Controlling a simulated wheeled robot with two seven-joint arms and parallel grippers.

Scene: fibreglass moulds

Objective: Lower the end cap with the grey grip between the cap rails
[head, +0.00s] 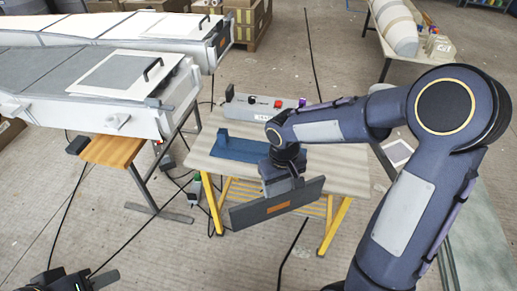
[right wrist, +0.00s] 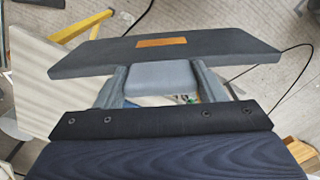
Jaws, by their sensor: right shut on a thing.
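The end cap is a dark flat panel (head: 255,213) with an orange label. My right gripper (head: 283,184) holds it in the air above the near edge of a small table, its broad face towards the head camera. In the right wrist view, both fingers (right wrist: 160,82) are shut on the cap's grey grip (right wrist: 160,74), and the dark panel (right wrist: 100,58) extends beyond them. The near mould (head: 95,115) stands at the left, apart from the cap. I cannot clearly make out the cap rails. Part of my left gripper (head: 70,282) shows at the bottom left; its jaws are unclear.
The small table (head: 340,172) has yellow legs and carries a blue holder (head: 240,148) and a grey control box (head: 262,107). A second mould (head: 130,28) lies behind the near one. A wooden board (head: 112,150) sits below the near mould. Black cables run over the floor.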

